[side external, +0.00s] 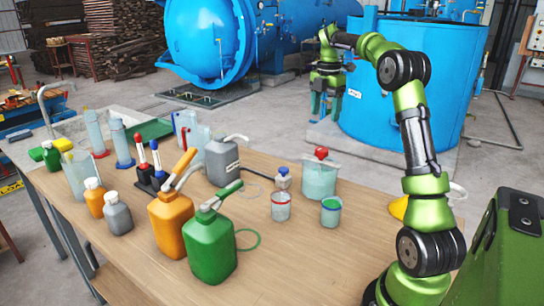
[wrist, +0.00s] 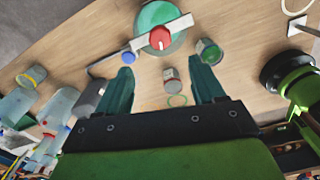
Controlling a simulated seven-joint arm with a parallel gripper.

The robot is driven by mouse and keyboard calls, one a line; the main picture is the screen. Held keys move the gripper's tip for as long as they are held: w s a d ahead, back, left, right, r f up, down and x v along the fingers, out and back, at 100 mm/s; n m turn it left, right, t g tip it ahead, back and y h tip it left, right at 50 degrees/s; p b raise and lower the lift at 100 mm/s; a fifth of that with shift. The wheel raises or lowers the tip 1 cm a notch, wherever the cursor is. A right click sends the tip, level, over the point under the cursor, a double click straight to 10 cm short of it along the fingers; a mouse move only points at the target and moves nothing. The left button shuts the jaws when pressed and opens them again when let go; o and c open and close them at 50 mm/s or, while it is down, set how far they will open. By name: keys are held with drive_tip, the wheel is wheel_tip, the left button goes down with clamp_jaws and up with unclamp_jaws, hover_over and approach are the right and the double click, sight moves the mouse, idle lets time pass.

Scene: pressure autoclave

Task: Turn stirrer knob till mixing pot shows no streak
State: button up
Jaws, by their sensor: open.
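The mixing pot (side external: 319,182) is a clear vessel of pale teal liquid near the table's far edge; I cannot make out a streak in it. Its red stirrer knob (side external: 321,153) sits on top. In the wrist view the red knob (wrist: 159,38) is seen from above, at the middle of a pale bar across the round pot (wrist: 176,43). My gripper (side external: 325,112) is open and empty, pointing down, well above the knob and apart from it. In the wrist view the knob lies ahead of the spread fingertips (wrist: 160,65), roughly centred between them.
A green-filled beaker (side external: 331,212) and a red-ringed jar (side external: 281,207) stand close in front of the pot. Orange (side external: 171,222) and green (side external: 210,246) jugs and a grey can (side external: 222,162) stand to the left. The table's front right is mostly clear. A blue tank (side external: 405,100) stands behind.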

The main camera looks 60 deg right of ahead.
sight(322, 148)
wheel_tip(322, 148, down, 13)
drive_tip(key=shift+r, duration=0.2)
drive_tip(key=c, duration=1.1)
drive_tip(key=shift+o, duration=0.2)
